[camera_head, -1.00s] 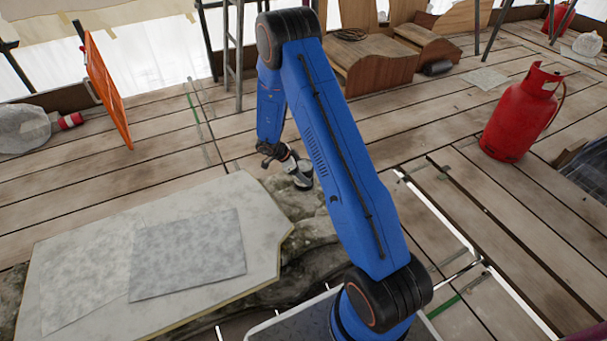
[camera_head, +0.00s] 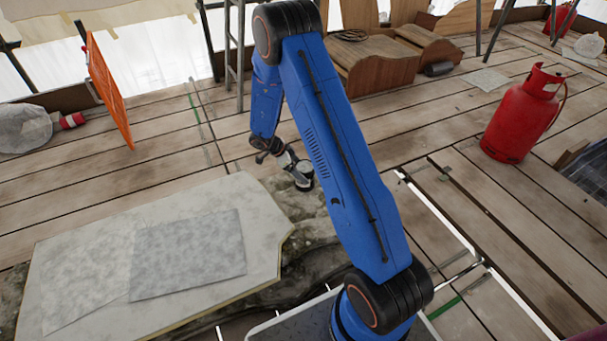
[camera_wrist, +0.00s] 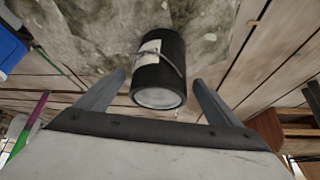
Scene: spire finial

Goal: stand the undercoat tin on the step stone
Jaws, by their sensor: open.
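The undercoat tin (camera_head: 304,180) is dark with a pale end. It shows beside my gripper, at the far right part of the rough, mossy stone (camera_head: 290,200), partly covered by my arm. In the wrist view the tin (camera_wrist: 160,68) has a white label and a thin wire handle, with the mottled stone (camera_wrist: 95,35) behind it. My gripper (camera_wrist: 160,78) is open, one finger on each side of the tin, with gaps showing on both sides. In the head view my gripper (camera_head: 285,160) is just left of the tin. I cannot tell exactly how the tin's base meets the stone.
A pale slab (camera_head: 90,250) with a grey sheet (camera_head: 190,255) lies at the left. A red gas cylinder (camera_head: 520,115) stands at the right. An orange frame (camera_head: 108,90) and wooden pieces (camera_head: 375,65) are at the back. Bare planks lie between.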

